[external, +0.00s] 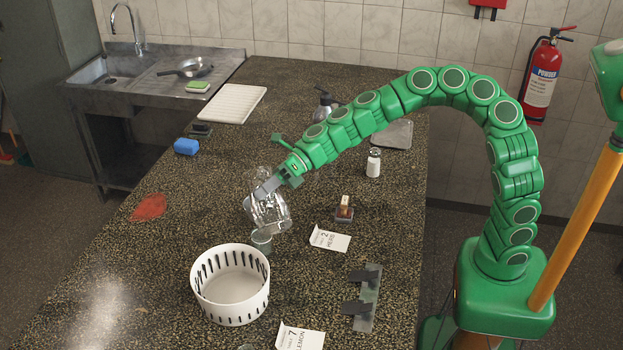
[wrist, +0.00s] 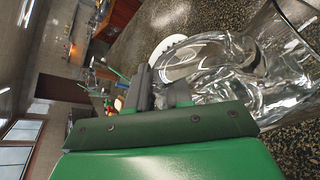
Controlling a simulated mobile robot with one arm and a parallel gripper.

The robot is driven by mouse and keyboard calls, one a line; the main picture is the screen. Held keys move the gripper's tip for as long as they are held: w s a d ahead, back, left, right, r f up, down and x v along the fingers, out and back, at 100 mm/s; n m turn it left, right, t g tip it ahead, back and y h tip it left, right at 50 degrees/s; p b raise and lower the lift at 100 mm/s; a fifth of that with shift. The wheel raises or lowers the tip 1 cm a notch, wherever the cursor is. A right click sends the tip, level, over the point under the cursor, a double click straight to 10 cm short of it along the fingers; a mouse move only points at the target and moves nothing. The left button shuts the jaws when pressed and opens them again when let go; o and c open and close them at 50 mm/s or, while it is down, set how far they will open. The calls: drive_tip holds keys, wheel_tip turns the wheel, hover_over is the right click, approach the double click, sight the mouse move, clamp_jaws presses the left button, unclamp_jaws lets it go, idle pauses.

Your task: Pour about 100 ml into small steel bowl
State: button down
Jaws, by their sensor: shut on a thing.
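My gripper (external: 266,188) is shut on a clear glass jug (external: 268,212) and holds it tilted above the counter. The jug's mouth points down and toward the front. A small steel bowl (external: 261,240) stands on the counter just below the jug's lower rim, behind the white basket. In the wrist view the jug (wrist: 215,65) fills the right side, and my gripper (wrist: 160,90) reaches toward it. I cannot tell how much liquid is in the jug or in the bowl.
A white slotted basket (external: 230,285) stands close in front of the bowl. The counter's left front is clear.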

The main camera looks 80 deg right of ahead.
drive_tip(key=shift+w+d, duration=0.2)
drive_tip(key=shift+d, duration=0.05)
drive_tip(key=shift+s+a+m+y, duration=0.1)
drive_tip(key=shift+a+m+y, duration=0.05)
drive_tip(key=shift+m+y, duration=0.15)
idle(0.5)
drive_tip(key=shift+f, duration=0.1)
idle(1.6)
drive_tip(key=shift+s+a+r+n+t+h, duration=0.15)
drive_tip(key=shift+s+a+n+h, duration=0.25)
drive_tip(key=shift+a, duration=0.2)
drive_tip(key=shift+s+a+r+n+t+h, duration=0.2)
drive_tip(key=shift+a+n+h, duration=0.1)
drive_tip(key=shift+a+n, duration=0.25)
drive_tip(key=shift+a+r+n, duration=0.15)
drive_tip(key=shift+r+n, duration=0.1)
drive_tip(key=shift+h, duration=0.3)
drive_tip(key=shift+s+a+r+p, duration=0.1)
drive_tip(key=shift+a+r+p, duration=0.05)
drive_tip(key=shift+r+p, duration=0.15)
